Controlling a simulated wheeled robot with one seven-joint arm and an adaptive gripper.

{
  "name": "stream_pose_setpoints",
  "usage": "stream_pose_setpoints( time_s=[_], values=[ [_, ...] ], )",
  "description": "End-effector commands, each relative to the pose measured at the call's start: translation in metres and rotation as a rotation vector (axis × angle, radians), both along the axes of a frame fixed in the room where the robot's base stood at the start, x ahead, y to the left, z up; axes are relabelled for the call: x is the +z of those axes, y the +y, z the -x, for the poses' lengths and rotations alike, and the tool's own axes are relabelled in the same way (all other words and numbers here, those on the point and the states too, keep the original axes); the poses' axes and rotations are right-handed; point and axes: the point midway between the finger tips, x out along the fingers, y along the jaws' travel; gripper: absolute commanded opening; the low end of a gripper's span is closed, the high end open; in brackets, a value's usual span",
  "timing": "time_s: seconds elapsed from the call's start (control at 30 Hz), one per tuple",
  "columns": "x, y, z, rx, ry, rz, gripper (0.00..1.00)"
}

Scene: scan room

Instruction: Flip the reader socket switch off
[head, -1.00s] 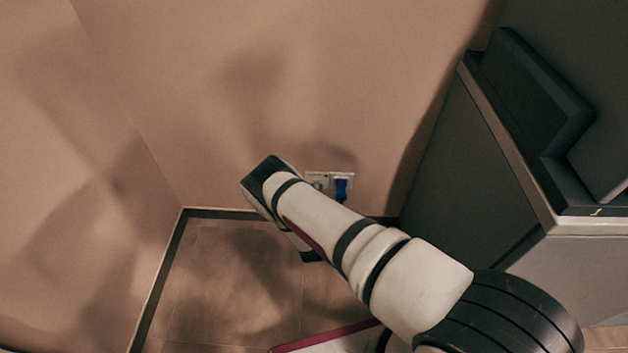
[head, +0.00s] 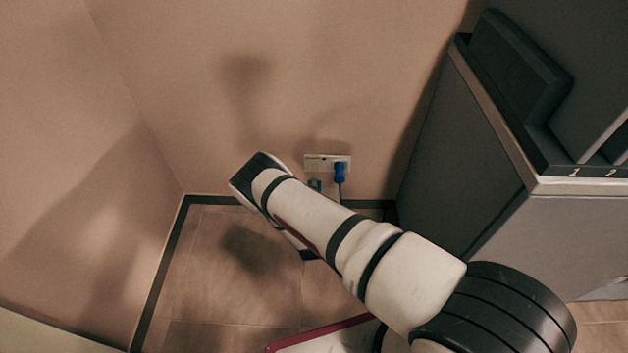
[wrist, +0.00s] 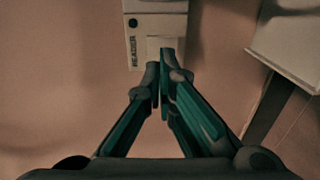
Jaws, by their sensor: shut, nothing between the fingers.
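The white socket plate (head: 318,162) is low on the wall in the head view, with a blue plug (head: 340,172) in its right side. In the wrist view the plate (wrist: 140,60) is at the top, with the word READER on it. A pale square part (wrist: 163,44), apparently the reader switch, is beside the label; its on or off position cannot be told. My gripper (wrist: 163,72) is shut and empty, its teal fingertips overlapping the plate's near edge in the picture. In the head view the tips (head: 315,185) show just below the plate. Contact cannot be told.
A grey cabinet (head: 455,150) stands right of the socket. Dark skirting (head: 215,200) runs along the wall base, with bare tiled floor (head: 215,260) at left. A red-edged pale object (head: 325,335) lies below my arm. A pale panel (wrist: 290,45) is at right in the wrist view.

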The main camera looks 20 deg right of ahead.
Motion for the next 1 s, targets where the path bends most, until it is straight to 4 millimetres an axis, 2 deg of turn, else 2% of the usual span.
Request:
stream_pose_setpoints(
  time_s=[0.3,0.43,0.6,1.0],
  values=[
    [0.005,0.016,0.047,0.002,0.004,0.002,0.00],
    [0.005,0.020,0.061,0.000,0.003,0.000,0.00],
    [0.006,0.023,0.069,0.000,0.000,0.000,0.00],
    [0.005,0.023,0.069,0.000,0.001,0.000,0.00]
  ],
)
